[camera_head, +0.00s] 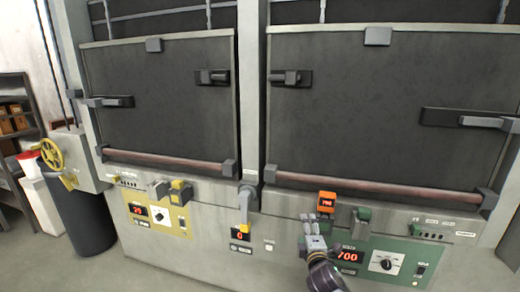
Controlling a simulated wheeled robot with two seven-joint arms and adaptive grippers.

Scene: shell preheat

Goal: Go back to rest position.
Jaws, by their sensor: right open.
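My right gripper (315,238) is in the lower middle of the head view, its arm coming in from the bottom edge. It is open, and I see nothing held in it. My left gripper is not in view.
Two closed dark oven doors (160,95) (390,110) fill the back. A yellow handwheel (51,154), a dark bin (84,218) and a shelf (14,120) stand at the left.

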